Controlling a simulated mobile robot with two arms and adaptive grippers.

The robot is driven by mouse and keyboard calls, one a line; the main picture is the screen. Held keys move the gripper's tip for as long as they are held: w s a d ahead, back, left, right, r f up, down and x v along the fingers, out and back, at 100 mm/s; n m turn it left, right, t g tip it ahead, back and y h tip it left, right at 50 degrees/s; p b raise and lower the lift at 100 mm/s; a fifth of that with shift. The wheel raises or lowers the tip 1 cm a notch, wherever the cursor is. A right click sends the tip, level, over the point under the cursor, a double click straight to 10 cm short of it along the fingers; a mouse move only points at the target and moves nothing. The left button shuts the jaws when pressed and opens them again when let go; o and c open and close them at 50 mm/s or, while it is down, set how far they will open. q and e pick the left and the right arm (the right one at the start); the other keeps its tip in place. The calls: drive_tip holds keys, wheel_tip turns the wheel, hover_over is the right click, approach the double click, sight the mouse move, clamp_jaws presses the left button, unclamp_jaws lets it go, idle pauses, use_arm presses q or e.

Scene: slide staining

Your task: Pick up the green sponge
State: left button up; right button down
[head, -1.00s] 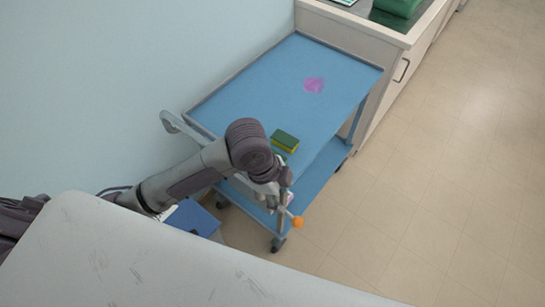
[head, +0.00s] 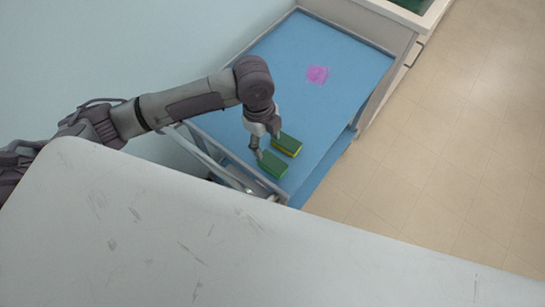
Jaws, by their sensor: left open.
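Two sponge-like blocks lie side by side near the front end of the blue cart top. The one nearer me is a green sponge (head: 272,165), with green on its visible side too. The one behind it is a green-topped sponge with a yellow lower layer (head: 287,145). My left gripper (head: 267,147) is open above the cart, pointing down at the left ends of the two blocks. One finger is near the nearer green block and the other near the green-and-yellow one. I cannot tell whether either finger touches. My right gripper is not in view.
The blue cart (head: 300,45) has a raised rim and a handle at its near left. A pink-purple stain (head: 317,75) marks its top farther back. A pale wall stands left, a counter (head: 410,18) behind. Open tiled floor (head: 450,150) lies right.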

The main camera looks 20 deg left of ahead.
use_arm(q)
hover_over(272, 162)
drive_tip(key=a, duration=0.1)
wheel_tip(272, 162, down, 4)
drive_tip(key=shift+w+a+f, duration=0.1)
drive_tip(key=shift+w+f, duration=0.05)
drive_tip(key=shift+d+f+p, duration=0.3)
drive_tip(key=shift+f+p, duration=0.3)
drive_tip(key=shift+f, duration=0.35)
drive_tip(key=f, duration=0.1)
drive_tip(key=f+p, duration=0.1)
drive_tip(key=f, duration=0.1)
drive_tip(key=shift+d+f, duration=0.2)
drive_tip(key=shift+d, duration=0.2)
drive_tip(key=shift+f, duration=0.2)
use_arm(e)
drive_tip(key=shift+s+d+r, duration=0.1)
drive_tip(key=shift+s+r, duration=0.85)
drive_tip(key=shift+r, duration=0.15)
use_arm(q)
drive_tip(key=shift+f, duration=0.3)
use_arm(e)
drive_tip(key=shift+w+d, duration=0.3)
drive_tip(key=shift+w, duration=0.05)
use_arm(q)
drive_tip(key=c, duration=0.6)
